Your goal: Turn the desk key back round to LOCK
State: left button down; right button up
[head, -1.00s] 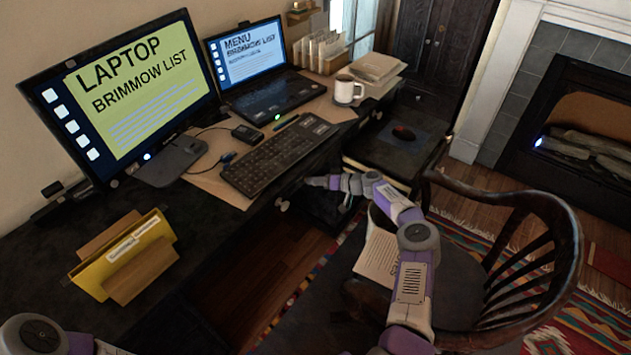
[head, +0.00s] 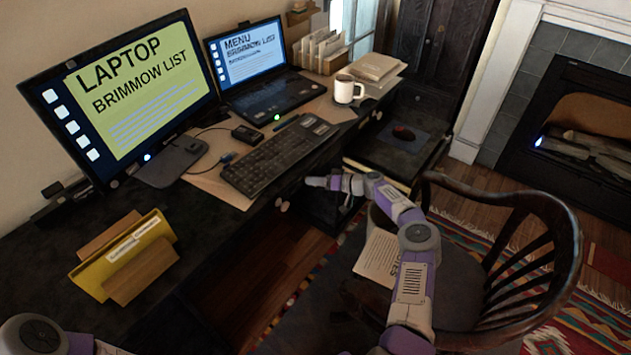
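My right gripper (head: 316,182) reaches in from the lower right to the front of the dark desk (head: 218,250), just below its top edge and in front of the keyboard. Its fingers are small and seen from the side, so I cannot tell whether they are open or shut. I cannot make out the desk key or any LOCK marking; they may be hidden at the gripper or too small. A round pale knob (head: 283,205) shows on the desk front, just left of the gripper. Part of my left arm shows at the bottom left, but its gripper is out of view.
A wooden chair (head: 545,205) with a paper (head: 378,257) on its seat stands close to my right arm. The keyboard (head: 280,155), laptop (head: 268,95), monitor (head: 140,85) and mug (head: 347,89) stand on the desk.

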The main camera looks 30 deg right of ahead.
jog(key=p+v, duration=0.2)
jog(key=v, duration=0.5)
jog(key=shift+r, duration=0.15)
